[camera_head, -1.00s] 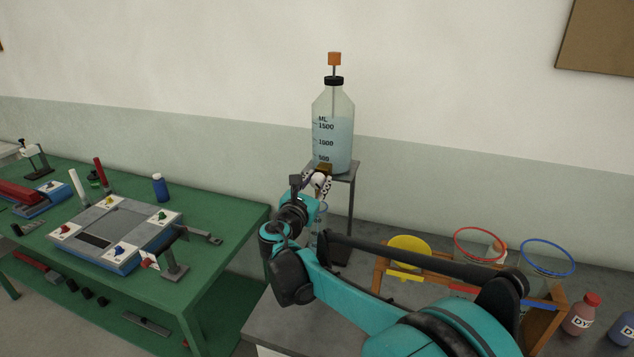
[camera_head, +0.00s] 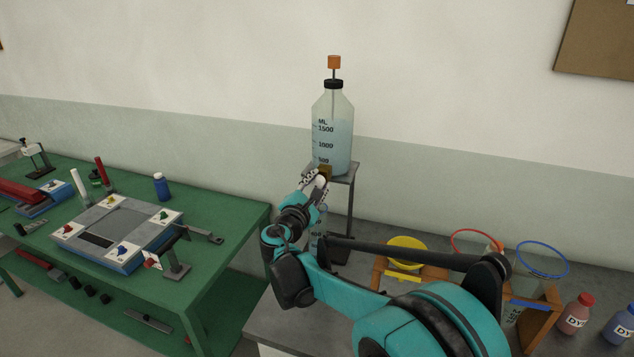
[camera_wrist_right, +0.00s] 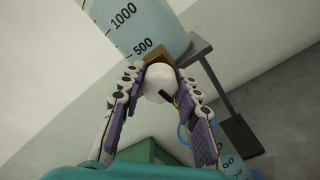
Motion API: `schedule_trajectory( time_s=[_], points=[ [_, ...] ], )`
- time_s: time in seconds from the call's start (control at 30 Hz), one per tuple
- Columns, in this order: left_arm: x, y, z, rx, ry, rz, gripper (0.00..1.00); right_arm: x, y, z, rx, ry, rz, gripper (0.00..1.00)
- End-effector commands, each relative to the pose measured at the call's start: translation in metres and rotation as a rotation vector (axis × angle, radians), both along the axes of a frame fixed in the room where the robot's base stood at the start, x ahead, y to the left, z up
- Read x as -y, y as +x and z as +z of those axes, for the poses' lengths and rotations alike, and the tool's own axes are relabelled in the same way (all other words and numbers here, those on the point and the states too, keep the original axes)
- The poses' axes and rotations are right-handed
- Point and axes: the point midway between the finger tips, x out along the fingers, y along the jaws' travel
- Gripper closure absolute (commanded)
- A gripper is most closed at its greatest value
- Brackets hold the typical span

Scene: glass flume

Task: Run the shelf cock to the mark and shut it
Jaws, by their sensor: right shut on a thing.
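The tall clear bottle (camera_head: 333,132) holds pale blue liquid and stands on the grey shelf stand (camera_head: 351,205). Its brass cock body (camera_head: 325,170) sits low on its front; the wrist view also shows it (camera_wrist_right: 160,55). My right gripper (camera_wrist_right: 157,78) has its two fingers closed on the cock's round white knob (camera_wrist_right: 156,83), which bears a black mark. A graduated vessel with blue markings (camera_wrist_right: 232,166) stands below, partly cut off in the wrist view and mostly hidden by my arm in the head view. My left gripper is out of view.
A wooden rack with a yellow funnel (camera_head: 407,250) and red-rimmed (camera_head: 476,240) and blue-rimmed (camera_head: 541,258) vessels stands right of my arm. A green table (camera_head: 225,243) with a grey-topped device is at left.

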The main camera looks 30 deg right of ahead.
Motion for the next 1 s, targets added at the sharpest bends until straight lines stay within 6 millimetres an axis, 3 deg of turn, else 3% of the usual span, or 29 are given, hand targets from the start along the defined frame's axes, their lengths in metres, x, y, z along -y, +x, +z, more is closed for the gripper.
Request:
schedule_trajectory(
  time_s=[0.33, 0.83, 0.87, 0.9, 1.0],
  points=[
    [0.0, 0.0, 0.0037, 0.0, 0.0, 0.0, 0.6, 0.0001, -0.0003, -0.0003, 0.096, 0.082, 0.0, 0.97],
    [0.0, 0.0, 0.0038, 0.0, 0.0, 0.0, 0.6, 0.0001, -0.0003, -0.0007, 0.108, 0.093, -0.001, 0.97],
    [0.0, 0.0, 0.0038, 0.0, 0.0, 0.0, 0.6, 0.0001, -0.0003, -0.0007, 0.108, 0.093, -0.001, 0.6],
    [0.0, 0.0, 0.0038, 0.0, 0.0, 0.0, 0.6, 0.0001, -0.0002, -0.0006, 0.108, 0.093, -0.001, 0.5],
    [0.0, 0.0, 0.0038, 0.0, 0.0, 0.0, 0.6, 0.0002, -0.0002, -0.0005, 0.108, 0.092, 0.0, 0.47]
  ],
)
